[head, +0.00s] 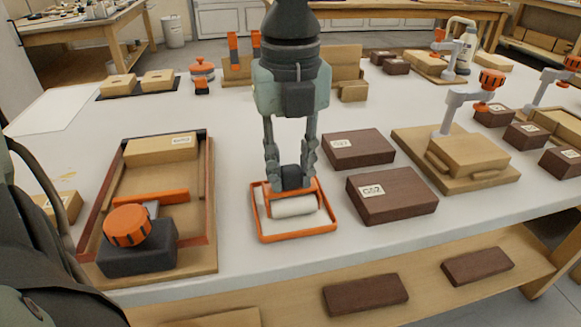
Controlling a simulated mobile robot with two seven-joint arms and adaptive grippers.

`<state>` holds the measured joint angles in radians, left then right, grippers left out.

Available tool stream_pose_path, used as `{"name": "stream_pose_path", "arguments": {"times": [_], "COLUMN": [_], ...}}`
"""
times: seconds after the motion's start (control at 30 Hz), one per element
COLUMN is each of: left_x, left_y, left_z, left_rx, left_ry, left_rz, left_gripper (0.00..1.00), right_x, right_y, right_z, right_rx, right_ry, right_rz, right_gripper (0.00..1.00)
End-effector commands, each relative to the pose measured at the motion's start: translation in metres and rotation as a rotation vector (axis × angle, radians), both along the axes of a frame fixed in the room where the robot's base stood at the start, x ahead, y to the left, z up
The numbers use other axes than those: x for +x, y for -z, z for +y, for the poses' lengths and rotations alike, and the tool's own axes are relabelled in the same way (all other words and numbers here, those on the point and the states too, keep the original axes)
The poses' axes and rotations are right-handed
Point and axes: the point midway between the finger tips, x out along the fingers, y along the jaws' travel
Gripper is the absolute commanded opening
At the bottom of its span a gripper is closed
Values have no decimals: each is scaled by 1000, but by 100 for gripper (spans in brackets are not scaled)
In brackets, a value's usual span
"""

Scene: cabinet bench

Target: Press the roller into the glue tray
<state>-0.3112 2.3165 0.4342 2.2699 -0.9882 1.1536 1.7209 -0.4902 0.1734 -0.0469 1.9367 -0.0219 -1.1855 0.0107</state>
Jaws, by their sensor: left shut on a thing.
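My left gripper (292,178) comes down from the top middle and points straight down. It is shut on the dark handle of the roller (294,207), which has an orange frame and a pale cylinder. The roller is over the glue tray (297,237), a shallow tray with an orange rim, and its cylinder appears within the rim. I cannot tell whether the cylinder touches the tray floor. The fingers hide part of the handle and the tray's far edge. My right gripper is not in view.
Left of the tray is a wooden fixture (213,225) with an orange-knobbed clamp (127,226). Dark labelled blocks (391,195) (358,149) lie close on the right, before a clamped wooden jig (470,155). The bench is clear in front of the tray.

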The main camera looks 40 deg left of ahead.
Motion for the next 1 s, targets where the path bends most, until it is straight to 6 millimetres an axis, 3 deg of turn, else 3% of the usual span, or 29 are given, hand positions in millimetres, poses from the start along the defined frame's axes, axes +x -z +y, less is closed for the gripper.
{"name": "stream_pose_path", "arguments": {"times": [0.23,1.0], "left_x": [-2,0], "left_y": [-3,-66], "left_z": [0,0], "left_rx": [0,1], "left_ry": [0,0], "left_rz": [6,1], "left_gripper": [2,2], "right_x": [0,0], "right_y": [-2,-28], "right_z": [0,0], "right_rx": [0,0], "right_ry": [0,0], "right_rz": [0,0], "right_gripper": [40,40]}}
